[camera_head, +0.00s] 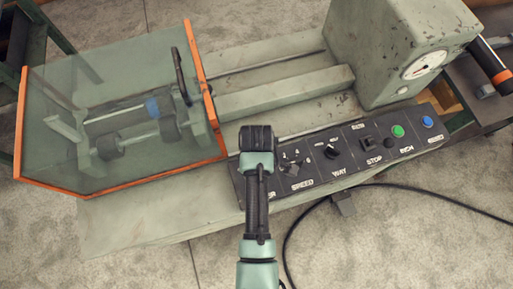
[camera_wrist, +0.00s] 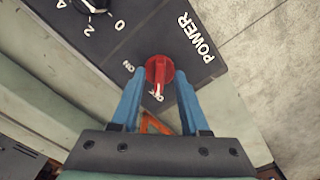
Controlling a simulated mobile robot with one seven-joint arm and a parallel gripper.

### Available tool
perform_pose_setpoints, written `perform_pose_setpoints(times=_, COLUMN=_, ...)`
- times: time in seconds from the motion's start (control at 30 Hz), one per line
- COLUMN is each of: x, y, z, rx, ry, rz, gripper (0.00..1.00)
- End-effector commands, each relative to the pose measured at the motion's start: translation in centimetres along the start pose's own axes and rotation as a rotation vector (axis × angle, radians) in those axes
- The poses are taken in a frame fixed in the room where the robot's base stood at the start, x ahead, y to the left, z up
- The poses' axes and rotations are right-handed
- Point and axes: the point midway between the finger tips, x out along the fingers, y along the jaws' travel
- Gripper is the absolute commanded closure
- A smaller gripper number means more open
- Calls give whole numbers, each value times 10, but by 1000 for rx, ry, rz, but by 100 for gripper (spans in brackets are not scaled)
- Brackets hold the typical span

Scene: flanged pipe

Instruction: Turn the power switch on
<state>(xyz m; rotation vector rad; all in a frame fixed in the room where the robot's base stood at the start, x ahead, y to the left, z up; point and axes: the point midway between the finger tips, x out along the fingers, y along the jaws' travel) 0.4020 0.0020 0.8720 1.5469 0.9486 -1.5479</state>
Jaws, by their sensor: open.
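The power switch (camera_wrist: 159,71) is a round red knob on a dark control panel (camera_wrist: 140,43) in the wrist view. The word POWER is printed beside it, with ON at its left and OFF below it. Its white mark points down toward OFF. My gripper (camera_wrist: 159,76) is open, with one blue finger on each side of the knob. I cannot tell whether the fingers touch it. In the head view my arm covers the knob at the left end of the panel (camera_head: 320,173), and the fingers do not show.
A numbered black dial (camera_wrist: 92,4) is near the power switch. The panel also has a green button (camera_head: 398,131) and a blue button (camera_head: 427,121). An orange-edged clear guard (camera_head: 120,182) stands at the left, and a grey machine housing (camera_head: 385,50) at the back right. A black cable (camera_head: 430,197) lies in front.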

Motion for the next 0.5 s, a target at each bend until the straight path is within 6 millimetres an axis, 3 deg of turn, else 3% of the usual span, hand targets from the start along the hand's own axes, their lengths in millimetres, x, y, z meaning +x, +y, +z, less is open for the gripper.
perform_pose_setpoints(times=0.17, x=0, y=0, z=0, rx=0, ry=0, rz=1, gripper=57)
perform_pose_setpoints(times=0.4, x=-1, y=0, z=0, rx=0, ry=0, rz=1, gripper=100)
perform_pose_setpoints(times=0.5, x=-1, y=0, z=0, rx=0, ry=0, rz=0, gripper=100)
